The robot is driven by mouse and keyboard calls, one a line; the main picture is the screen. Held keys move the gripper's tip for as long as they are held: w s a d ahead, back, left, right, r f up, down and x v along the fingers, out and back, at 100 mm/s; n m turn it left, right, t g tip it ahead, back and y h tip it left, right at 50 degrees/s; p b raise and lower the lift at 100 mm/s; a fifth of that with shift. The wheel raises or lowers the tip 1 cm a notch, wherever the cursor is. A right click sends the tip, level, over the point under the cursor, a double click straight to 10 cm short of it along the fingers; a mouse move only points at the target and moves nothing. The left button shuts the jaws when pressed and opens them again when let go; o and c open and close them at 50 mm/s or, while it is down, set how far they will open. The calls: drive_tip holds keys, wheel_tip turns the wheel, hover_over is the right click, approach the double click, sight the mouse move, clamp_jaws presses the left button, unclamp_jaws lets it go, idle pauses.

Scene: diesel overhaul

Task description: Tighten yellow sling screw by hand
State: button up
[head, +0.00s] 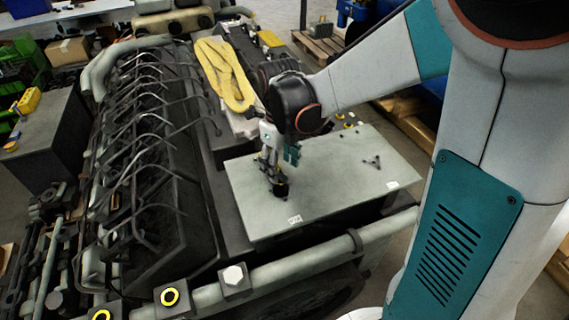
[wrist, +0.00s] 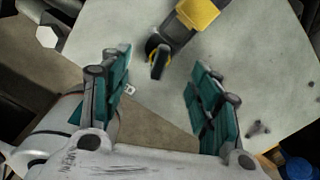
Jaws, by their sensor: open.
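A dark piece with yellow on it (head: 281,187) stands on the pale plate (head: 330,190), right at my gripper (head: 272,172) in the head view. In the wrist view it shows as a grey body with a yellow end (wrist: 198,14) and a dark knob with a yellow ring (wrist: 158,62). I cannot tell for sure that it is the sling screw. My gripper's teal fingers (wrist: 160,95) are spread apart and nothing is held between them. The dark piece lies beyond the fingertips in the wrist view. Yellow rings (head: 170,296) also mark blocks at the engine's near edge.
A yellow sling (head: 226,75) lies behind the plate. A dark three-armed part (head: 372,163) lies on the plate's right. A white hexagonal head (head: 234,275) and pipes line the engine's front. Curved pipes (head: 140,130) crowd the left. Much of the plate is bare.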

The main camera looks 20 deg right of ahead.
sight(281, 175)
drive_tip(key=n+p, duration=0.1)
drive_tip(key=n, duration=0.3)
drive_tip(key=shift+r, duration=0.1)
drive_tip(key=n+p, duration=0.1)
drive_tip(key=n, duration=0.4)
drive_tip(key=shift+n, duration=0.3)
drive_tip(key=n+p, duration=0.1)
drive_tip(key=n, duration=0.2)
drive_tip(key=shift+n, duration=0.3)
drive_tip(key=n+p, duration=0.1)
drive_tip(key=n, duration=0.4)
drive_tip(key=shift+p, duration=0.4)
drive_tip(key=n+p, duration=0.1)
drive_tip(key=n, duration=0.2)
drive_tip(key=shift+n, duration=0.4)
drive_tip(key=n+p, duration=0.2)
drive_tip(key=n, duration=0.2)
drive_tip(key=shift+n, duration=0.4)
drive_tip(key=shift+f+n+b, duration=0.2)
drive_tip(key=shift+n+b, duration=0.4)
drive_tip(key=shift+n, duration=0.7)
drive_tip(key=n+b, duration=0.2)
drive_tip(key=n, duration=0.4)
wheel_tip(281, 175, down, 5)
drive_tip(key=b, duration=0.5)
drive_tip(key=shift+r, duration=0.1)
